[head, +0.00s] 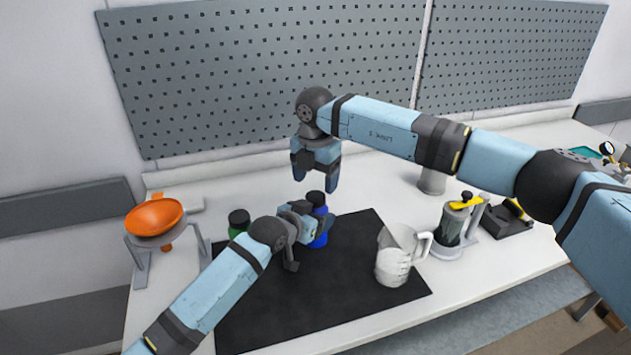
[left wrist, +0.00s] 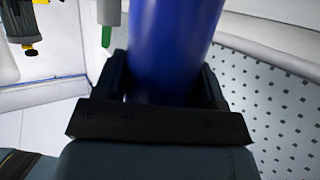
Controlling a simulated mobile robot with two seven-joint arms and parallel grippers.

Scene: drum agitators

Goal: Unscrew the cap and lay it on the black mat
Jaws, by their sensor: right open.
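A blue bottle (head: 319,236) with a dark cap (head: 316,198) stands upright near the back of the black mat (head: 330,295). My left gripper (head: 306,226) is around the bottle's body from the left. In the left wrist view the blue bottle (left wrist: 172,45) fills the gap between the two black fingers, which look closed on its sides. My right gripper (head: 316,180) points down just above the cap, open and empty, with one finger to each side. The cap sits on the bottle's top. The bottle's lower part is partly hidden by my left gripper.
A green bottle with a dark cap (head: 239,218) stands behind my left arm. An orange bowl (head: 154,217) on a stand is at left. A jar device (head: 453,226) is at right. The mat's front is clear.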

